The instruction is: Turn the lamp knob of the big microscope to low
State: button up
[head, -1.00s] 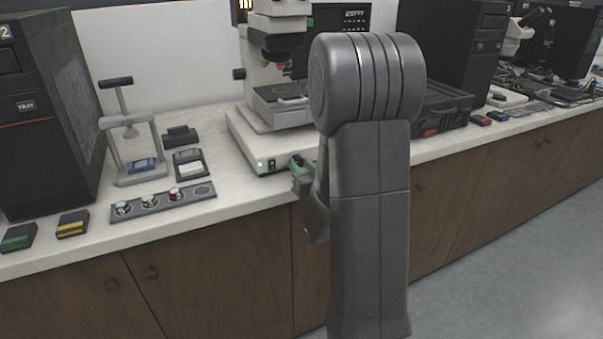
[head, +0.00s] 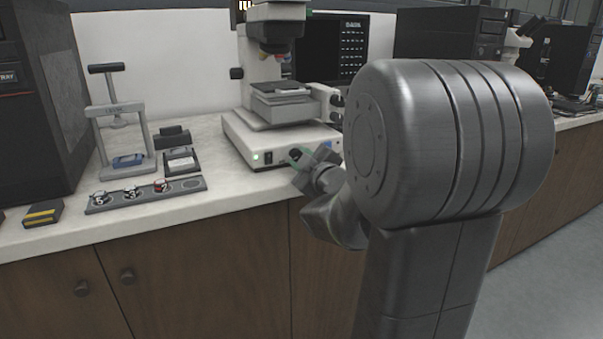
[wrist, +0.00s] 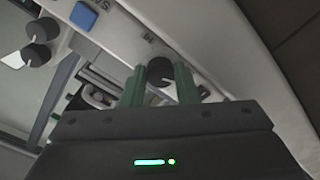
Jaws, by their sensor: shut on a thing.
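The big microscope (head: 262,130) stands on the counter, its white base facing me with a green light at the front left. The lamp knob (wrist: 160,71) is a dark round knob with a pale pointer line, on the front of that base in the wrist view. My gripper (wrist: 160,88) has its green fingers on either side of the knob, shut on it.
A blue square button (wrist: 83,15) and two dark knobs (wrist: 36,42) show in the wrist view. Left of the microscope are a small press (head: 125,130), a strip holding several round samples (head: 145,194) and a yellow-striped block (head: 43,213).

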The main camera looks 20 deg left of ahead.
jog(key=shift+n+b, duration=0.9)
jog(key=shift+n, duration=0.1)
jog(key=o, duration=1)
